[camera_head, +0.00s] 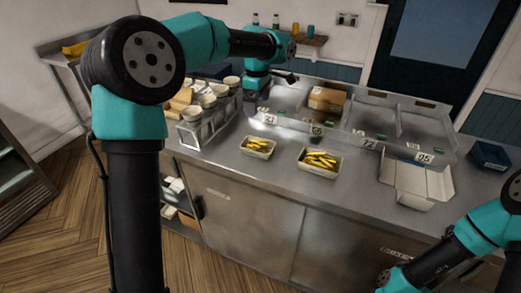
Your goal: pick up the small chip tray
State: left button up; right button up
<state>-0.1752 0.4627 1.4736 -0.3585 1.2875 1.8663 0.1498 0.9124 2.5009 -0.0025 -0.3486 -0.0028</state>
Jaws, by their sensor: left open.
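The small chip tray (257,147), a light tray of yellow chips, sits on the steel counter near its front edge, by the number 21 label. A larger tray of chips (319,162) stands to its right, apart from it. My left gripper (252,106) is open, behind and above the small tray and just right of the cup rack; its fingers are small and dark here. It is not touching the small tray. My right arm shows at the lower right, but its gripper is out of frame.
A rack of white cups (208,115) stands left of the small tray. Steel wells with a brown box (326,99) lie behind. An open carton (416,182) and a dark blue box (490,155) are at the right. The counter around the trays is clear.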

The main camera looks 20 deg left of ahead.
pick_arm(q)
send_near(258, 144)
jog(key=s+f, duration=0.1)
jog(key=s+d+f, duration=0.1)
jog(key=shift+s+f, duration=0.3)
dwell(0.3)
jog(key=shift+s+d+f, duration=0.1)
jog(key=shift+s+f, duration=0.05)
jog(key=shift+f, duration=1.15)
jog(key=shift+s+d+f, duration=0.1)
jog(key=shift+s+f, duration=0.05)
jog(key=shift+f, duration=1.15)
jog(key=c, duration=0.9)
jog(key=shift+r, duration=0.2)
